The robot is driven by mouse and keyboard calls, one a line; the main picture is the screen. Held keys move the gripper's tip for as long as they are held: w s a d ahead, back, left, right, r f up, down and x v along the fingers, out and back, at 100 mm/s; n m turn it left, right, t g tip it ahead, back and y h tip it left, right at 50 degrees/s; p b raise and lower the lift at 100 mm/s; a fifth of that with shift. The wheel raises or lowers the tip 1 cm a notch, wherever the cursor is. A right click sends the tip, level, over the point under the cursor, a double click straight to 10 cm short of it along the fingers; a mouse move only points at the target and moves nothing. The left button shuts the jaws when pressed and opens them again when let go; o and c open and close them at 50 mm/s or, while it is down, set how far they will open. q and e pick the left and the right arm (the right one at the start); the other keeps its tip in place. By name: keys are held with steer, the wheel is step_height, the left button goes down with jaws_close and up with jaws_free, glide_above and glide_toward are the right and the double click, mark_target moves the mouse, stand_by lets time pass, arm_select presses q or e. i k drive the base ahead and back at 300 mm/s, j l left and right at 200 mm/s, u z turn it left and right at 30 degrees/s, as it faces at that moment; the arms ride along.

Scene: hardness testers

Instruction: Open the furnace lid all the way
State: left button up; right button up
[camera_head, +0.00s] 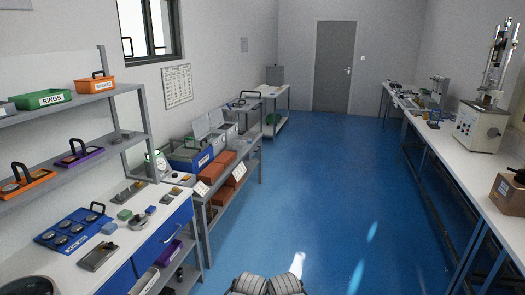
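I cannot single out the furnace or its lid with certainty. A grey box (275,75) stands on a small table at the far left, too small to show a lid clearly. Nearer, a blue case (191,160) and open-lidded grey boxes (217,128) stand on the left bench. Neither gripper can be made out; only two dark rounded parts of mine show at the bottom edge, and nothing is seen held.
A left shelf (75,99) holds bins above a white worktop (60,272). A long right bench (452,165) carries a tester (482,128) and a cardboard box (508,194). The blue floor (315,190) between is clear up to a grey door (333,66).

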mark_target(189, 153)
steer(key=i, duration=0.95)
steer(key=i+u, duration=0.1)
steer(key=i, duration=0.85)
steer(key=i+l, duration=0.15)
steer(key=i, duration=0.8)
steer(key=i+l+u, duration=0.1)
steer(key=i, duration=0.85)
steer(key=i+l+u, duration=0.15)
steer(key=i, duration=0.15)
steer(key=i+u, duration=0.15)
steer(key=i+l, duration=0.05)
steer(key=i, duration=0.05)
